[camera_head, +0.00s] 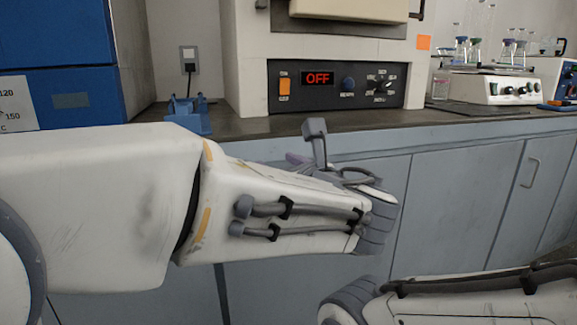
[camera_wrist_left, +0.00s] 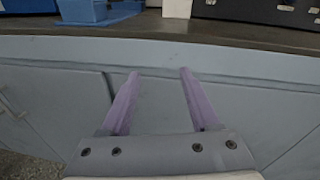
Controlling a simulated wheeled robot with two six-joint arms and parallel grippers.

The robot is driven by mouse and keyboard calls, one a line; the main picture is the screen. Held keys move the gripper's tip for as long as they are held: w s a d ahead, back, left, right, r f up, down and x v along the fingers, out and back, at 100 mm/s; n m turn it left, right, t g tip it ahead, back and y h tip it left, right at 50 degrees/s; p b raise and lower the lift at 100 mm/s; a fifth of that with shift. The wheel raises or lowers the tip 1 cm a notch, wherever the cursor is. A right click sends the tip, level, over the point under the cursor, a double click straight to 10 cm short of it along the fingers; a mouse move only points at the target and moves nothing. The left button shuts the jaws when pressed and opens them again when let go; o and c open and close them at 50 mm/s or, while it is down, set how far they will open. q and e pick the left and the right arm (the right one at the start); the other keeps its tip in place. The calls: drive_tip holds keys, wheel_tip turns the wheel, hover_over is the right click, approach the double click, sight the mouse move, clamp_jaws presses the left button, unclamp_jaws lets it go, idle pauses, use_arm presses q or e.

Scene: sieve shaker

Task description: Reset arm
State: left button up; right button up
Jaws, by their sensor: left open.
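My left arm reaches in from the left in the head view, in front of the lower cabinets. My left gripper shows clearly in the left wrist view (camera_wrist_left: 159,72), with two purple fingers spread apart and nothing between them. In the head view only a small purple part of it (camera_head: 297,159) shows behind my forearm; the rest is hidden. The fingers point toward the counter's front edge and are below the counter top, in front of the grey cabinet face. Part of my right arm shows at the lower right of the head view, but its gripper does not.
The dark counter top (camera_head: 250,127) runs across the back. On it stand a furnace-like unit (camera_head: 337,85) with an OFF display, a blue holder (camera_head: 188,115), a white instrument (camera_head: 490,88) and glassware (camera_head: 508,48). Grey cabinets (camera_head: 460,190) stand below.

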use_arm(q)
drive_tip(key=s+a+f+n+g, duration=0.1)
drive_tip(key=a+f+n+g, duration=0.4)
drive_tip(key=f, duration=0.4)
drive_tip(key=s+a+f+n+g, duration=0.25)
drive_tip(key=a+f, duration=0.35)
drive_tip(key=f, duration=0.3)
drive_tip(key=s+a+f+n+g+h, duration=0.3)
drive_tip(key=s+f+n+h, duration=0.15)
drive_tip(key=f+n, duration=0.5)
drive_tip(key=s+a+f+n+g+h, duration=0.3)
drive_tip(key=s+f+n, duration=0.3)
drive_tip(key=n, duration=0.7)
drive_tip(key=s+d+r+m+g+p, duration=0.1)
drive_tip(key=s+d+r+m+p, duration=0.2)
drive_tip(key=s+d+r+p, duration=0.4)
drive_tip(key=s+d+r+m+g+p, duration=0.15)
drive_tip(key=r+p, duration=0.25)
drive_tip(key=r, duration=0.4)
drive_tip(key=s+d+r+m+p, duration=0.3)
drive_tip(key=s+d+r+p, duration=0.25)
drive_tip(key=r, duration=0.25)
wheel_tip(320, 180, up, 36)
drive_tip(key=p, duration=3.7)
drive_tip(key=shift+w+r, duration=0.25)
drive_tip(key=shift+w, duration=0.05)
